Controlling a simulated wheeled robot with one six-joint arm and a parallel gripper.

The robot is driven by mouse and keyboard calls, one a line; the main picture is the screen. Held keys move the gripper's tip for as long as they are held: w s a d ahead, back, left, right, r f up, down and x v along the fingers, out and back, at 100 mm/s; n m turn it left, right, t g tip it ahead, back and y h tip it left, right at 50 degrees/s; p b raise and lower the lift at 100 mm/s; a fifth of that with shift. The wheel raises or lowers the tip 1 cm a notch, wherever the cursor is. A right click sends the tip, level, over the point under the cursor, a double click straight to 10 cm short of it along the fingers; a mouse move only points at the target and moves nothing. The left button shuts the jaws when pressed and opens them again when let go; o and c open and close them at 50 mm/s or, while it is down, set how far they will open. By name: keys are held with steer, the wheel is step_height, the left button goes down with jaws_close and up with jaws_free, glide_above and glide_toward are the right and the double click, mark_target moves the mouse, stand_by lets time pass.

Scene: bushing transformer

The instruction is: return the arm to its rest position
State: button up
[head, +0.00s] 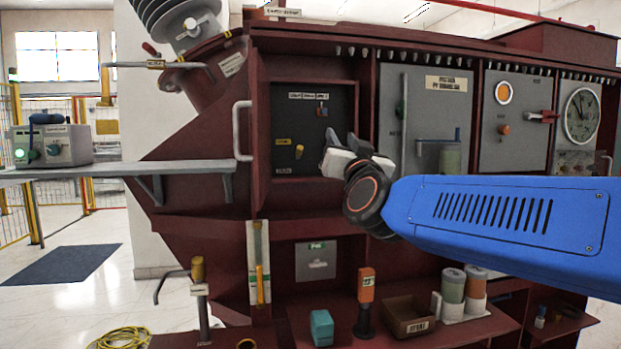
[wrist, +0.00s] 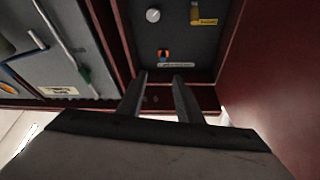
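My blue arm (head: 500,222) reaches in from the right edge of the head view. My gripper (head: 338,150) is at its left end, in front of the right side of an open dark compartment panel (head: 300,155). In the wrist view my gripper (wrist: 160,78) shows two fingers standing apart with nothing between them. The gripper looks clear of the panel, but the exact gap cannot be told.
The dark red transformer housing (head: 190,160) surrounds the panel. A grey door (head: 425,120) with a handle and holder stands right of it. Below, a shelf carries an orange device (head: 366,290), a brown bin (head: 408,315) and canisters (head: 453,285). A grey side shelf (head: 120,170) juts left.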

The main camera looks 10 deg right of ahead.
steer(key=s+d+f+n+g+y, duration=0.15)
steer(key=s+f+g, duration=0.35)
steer(key=f, duration=0.8)
steer(key=s+f+n+g+y, duration=0.25)
steer(key=s+f+g, duration=0.2)
steer(key=f, duration=0.85)
steer(key=s+d+f+g+h, duration=0.1)
steer(key=s+d+f+g, duration=0.3)
steer(key=s+f, duration=0.6)
steer(key=s+d+f+m+g+h, duration=0.1)
steer(key=s+d+f+g, duration=0.3)
steer(key=s+f, duration=0.6)
steer(key=shift+s+d+h, duration=0.2)
steer(key=shift+s+h, duration=0.2)
steer(key=shift+h, duration=0.4)
